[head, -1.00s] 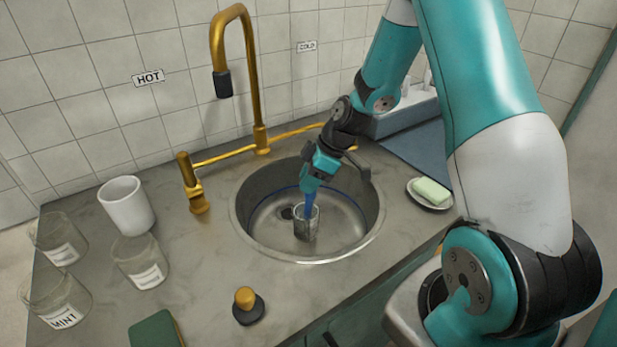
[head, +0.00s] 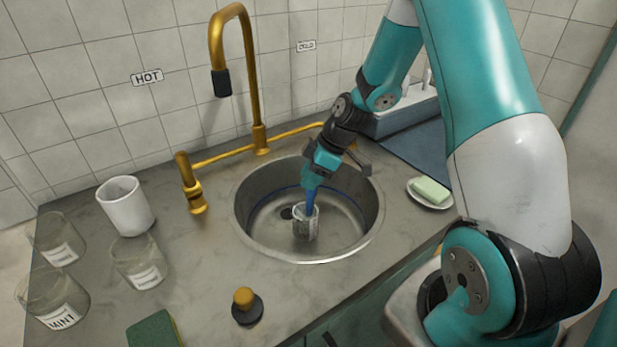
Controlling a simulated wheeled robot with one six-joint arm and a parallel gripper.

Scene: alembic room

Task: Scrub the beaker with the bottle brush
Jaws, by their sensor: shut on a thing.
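A small clear beaker (head: 305,226) stands upright on the floor of the round metal sink (head: 262,236). My gripper (head: 312,184) is above it and points down, shut on the blue handle of the bottle brush (head: 309,200). The brush's lower end goes into the beaker's mouth, and its bristles are hidden or too small to make out. The gripper's fingertips are small and partly hidden in this view.
A gold faucet (head: 250,80) arches behind the sink, with a gold tap handle (head: 190,185) at its left. A white mug (head: 126,207), several labelled glass jars (head: 138,264), a green sponge (head: 154,332) and a black-and-gold stopper (head: 246,306) stand left and front. A soap dish (head: 431,203) is right.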

